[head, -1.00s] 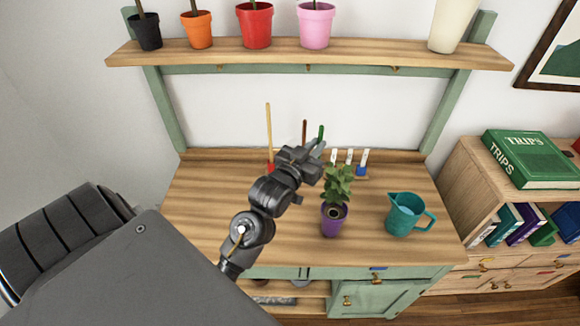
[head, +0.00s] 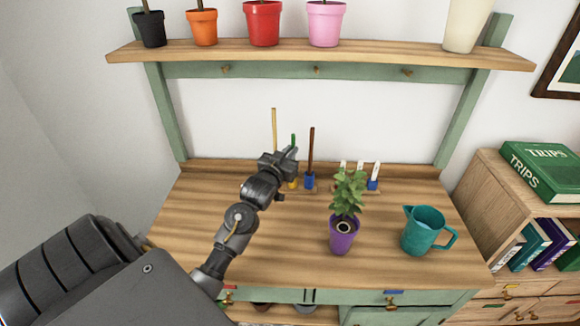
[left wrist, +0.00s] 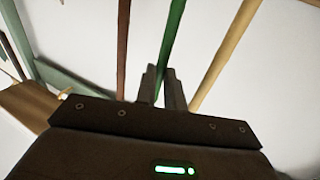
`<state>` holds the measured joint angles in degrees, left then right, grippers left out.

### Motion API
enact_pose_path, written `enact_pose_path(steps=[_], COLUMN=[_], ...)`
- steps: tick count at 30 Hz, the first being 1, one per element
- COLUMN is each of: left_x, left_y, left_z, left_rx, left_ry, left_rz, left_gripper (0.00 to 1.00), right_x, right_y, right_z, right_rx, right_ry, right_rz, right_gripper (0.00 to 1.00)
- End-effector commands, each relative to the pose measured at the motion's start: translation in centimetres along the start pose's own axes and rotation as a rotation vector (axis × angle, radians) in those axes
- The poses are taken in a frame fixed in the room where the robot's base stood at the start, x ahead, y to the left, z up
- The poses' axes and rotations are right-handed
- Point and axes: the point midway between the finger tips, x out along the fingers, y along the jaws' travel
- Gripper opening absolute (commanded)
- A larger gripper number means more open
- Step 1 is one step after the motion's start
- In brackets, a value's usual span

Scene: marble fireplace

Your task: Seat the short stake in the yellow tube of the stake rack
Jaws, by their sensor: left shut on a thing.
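The short green stake (head: 293,139) is upright in my left gripper (head: 291,155). It also shows between the two fingers in the left wrist view (left wrist: 174,40). The yellow tube (head: 292,184) of the stake rack (head: 308,190) shows just below the gripper, between the other stakes. The green stake's lower end is hidden by the gripper, so I cannot tell whether it is in the tube. A long tan stake (head: 275,128) stands to the left; its base is hidden behind my arm. A brown stake (head: 311,148) stands in the blue tube (head: 309,181) to the right. My right gripper is out of view.
A purple potted plant (head: 342,236) and a teal jug (head: 424,231) stand on the wooden bench (head: 290,262), right of my arm. Several white tags (head: 375,170) stand behind them. A shelf (head: 370,52) with pots runs above. The bench's right front is clear.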

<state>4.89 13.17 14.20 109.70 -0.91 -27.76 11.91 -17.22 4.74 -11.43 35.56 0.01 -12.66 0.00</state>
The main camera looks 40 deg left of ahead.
Motion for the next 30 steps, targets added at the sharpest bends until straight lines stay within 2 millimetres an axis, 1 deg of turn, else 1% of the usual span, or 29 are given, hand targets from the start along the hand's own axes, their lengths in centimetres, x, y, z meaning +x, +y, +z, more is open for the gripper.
enact_pose_path(steps=[5,13,26,27,30], left_x=[0.0,0.0,0.0,0.0,0.0], left_y=[0.0,0.1,0.1,0.1,0.1], left_z=[0.5,3.9,4.5,4.4,4.4], left_rx=[0.0,0.0,0.001,0.001,0.001], left_ry=[0.001,-0.002,0.0,0.001,0.001], left_rz=[0.0,0.001,0.001,0.001,0.001], left_gripper=[0.0,0.0,0.0,0.14,0.28], right_x=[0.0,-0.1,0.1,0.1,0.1], right_y=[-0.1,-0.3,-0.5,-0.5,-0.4], right_z=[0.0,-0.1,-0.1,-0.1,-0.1], right_rx=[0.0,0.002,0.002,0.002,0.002], right_ry=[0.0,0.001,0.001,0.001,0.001], right_rz=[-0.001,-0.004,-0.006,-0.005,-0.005], right_gripper=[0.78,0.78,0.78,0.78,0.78])
